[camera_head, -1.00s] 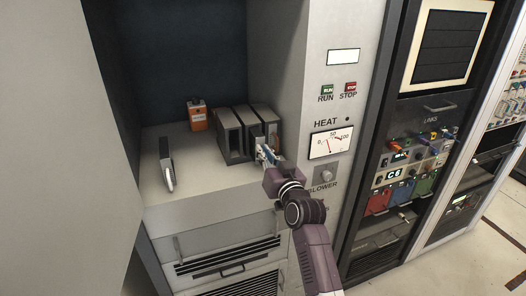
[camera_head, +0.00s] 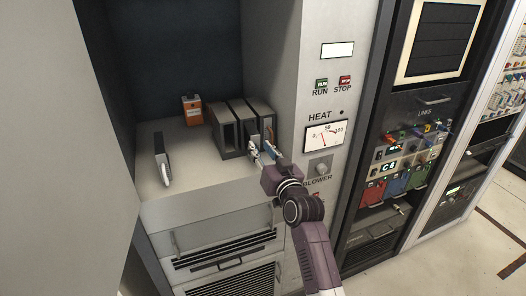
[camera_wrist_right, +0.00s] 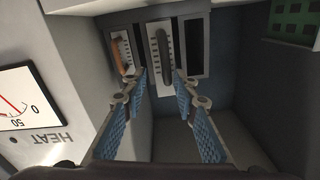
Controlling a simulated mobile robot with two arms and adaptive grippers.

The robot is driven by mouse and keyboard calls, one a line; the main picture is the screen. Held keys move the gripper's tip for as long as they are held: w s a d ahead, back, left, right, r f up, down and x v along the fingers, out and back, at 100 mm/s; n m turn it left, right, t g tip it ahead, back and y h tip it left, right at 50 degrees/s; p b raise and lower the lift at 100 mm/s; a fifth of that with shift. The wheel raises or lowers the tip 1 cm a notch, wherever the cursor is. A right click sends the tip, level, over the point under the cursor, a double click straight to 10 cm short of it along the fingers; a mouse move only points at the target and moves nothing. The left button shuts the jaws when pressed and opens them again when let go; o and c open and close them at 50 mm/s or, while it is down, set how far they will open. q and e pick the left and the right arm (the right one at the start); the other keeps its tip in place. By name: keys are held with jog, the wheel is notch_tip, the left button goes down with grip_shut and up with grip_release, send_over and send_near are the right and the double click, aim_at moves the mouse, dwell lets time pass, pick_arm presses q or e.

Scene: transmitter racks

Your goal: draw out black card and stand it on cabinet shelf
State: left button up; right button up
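My right gripper (camera_head: 261,147) is open in front of the right part of a grey slotted rack (camera_head: 222,139) on the cabinet shelf (camera_head: 194,160). In the wrist view its blue-padded fingers (camera_wrist_right: 159,80) are spread and empty. A card with a pale front and a dark handle (camera_wrist_right: 163,52) stands in the rack's middle slot, lined up with the gap between the fingers and apart from them. A card with an orange handle (camera_wrist_right: 120,54) is in the slot beside it, partly behind one finger. The slot on the other side looks empty. My left gripper is not in view.
A dark card with a white handle (camera_head: 162,160) stands alone on the shelf's left part. An orange box (camera_head: 192,111) stands behind, left of the rack. The panel with the HEAT meter (camera_head: 325,136) is close right of my gripper. Bare shelf lies between card and rack.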

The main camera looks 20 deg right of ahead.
jog(key=s, duration=1.2)
notch_tip(320, 180, down, 20)
jog(key=a+g+b, duration=0.1)
jog(key=a+g, duration=0.1)
jog(key=g, duration=0.2)
jog(key=s+a+f+n+g, duration=0.1)
jog(key=s+f, duration=0.2)
jog(key=f, duration=0.5)
jog(key=s+f+g+b, duration=0.15)
jog(key=s+f, duration=0.25)
jog(key=f, duration=0.4)
jog(key=s+a+f+n+g+p, duration=0.1)
jog(key=s+f+g, duration=0.15)
jog(key=f, duration=0.55)
jog(key=s+f+g+b, duration=0.2)
jog(key=s+f+g, duration=0.2)
jog(key=s+f, duration=1.45)
jog(key=s+d+f+n+g, duration=0.1)
jog(key=s+f, duration=0.3)
jog(key=s, duration=0.7)
jog(key=s+d+f+n+g, duration=0.1)
jog(key=s+d+f+g, duration=0.2)
jog(key=s, duration=0.9)
jog(key=shift+s+f+h, duration=0.3)
jog(key=shift+f, duration=0.55)
jog(key=shift+d, duration=0.1)
